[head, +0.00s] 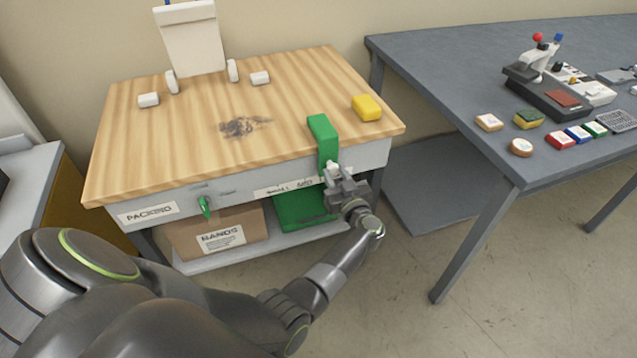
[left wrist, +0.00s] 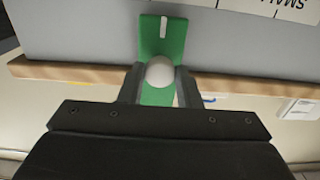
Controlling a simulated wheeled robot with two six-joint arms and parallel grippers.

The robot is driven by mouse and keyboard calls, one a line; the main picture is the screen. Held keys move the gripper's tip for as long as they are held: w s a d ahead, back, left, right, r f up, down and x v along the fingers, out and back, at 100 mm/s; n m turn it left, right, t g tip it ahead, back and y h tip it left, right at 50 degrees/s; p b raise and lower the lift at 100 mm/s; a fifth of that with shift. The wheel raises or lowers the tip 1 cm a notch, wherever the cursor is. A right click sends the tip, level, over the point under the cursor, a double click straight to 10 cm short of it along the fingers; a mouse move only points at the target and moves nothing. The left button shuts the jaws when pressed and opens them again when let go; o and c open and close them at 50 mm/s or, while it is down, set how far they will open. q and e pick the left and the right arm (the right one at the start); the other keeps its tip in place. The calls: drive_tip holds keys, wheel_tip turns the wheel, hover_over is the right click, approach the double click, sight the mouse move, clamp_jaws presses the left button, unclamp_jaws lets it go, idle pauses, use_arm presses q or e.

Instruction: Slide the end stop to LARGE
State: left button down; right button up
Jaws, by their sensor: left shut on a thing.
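The green end stop (head: 323,138) sits over the front edge of the wooden packing table, toward its right end. In the left wrist view its green plate (left wrist: 163,37) has a white mark line and a round white knob (left wrist: 160,71). My left gripper (head: 338,176) is shut on the knob, one finger on each side of it. A white scale strip (head: 285,188) runs along the table's front face, left of the end stop; its lettering is too small to read in the head view. My right gripper is not in view.
A yellow block (head: 367,108) lies near the table's right edge. A green clamp handle (head: 204,207) hangs on the front face at left. A cardboard box (head: 215,232) and a green crate (head: 302,210) are on the shelf below. A grey table (head: 440,95) stands at right.

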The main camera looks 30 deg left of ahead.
use_arm(q)
drive_tip(key=shift+w+d, duration=0.6)
drive_tip(key=shift+w, duration=0.15)
drive_tip(key=shift+r, duration=0.1)
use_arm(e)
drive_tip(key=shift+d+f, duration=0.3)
use_arm(q)
drive_tip(key=shift+d, duration=0.1)
drive_tip(key=c, duration=1.3)
unclamp_jaws()
drive_tip(key=shift+w, duration=0.1)
drive_tip(key=shift+o, duration=1.2)
drive_tip(key=shift+w+d, duration=0.1)
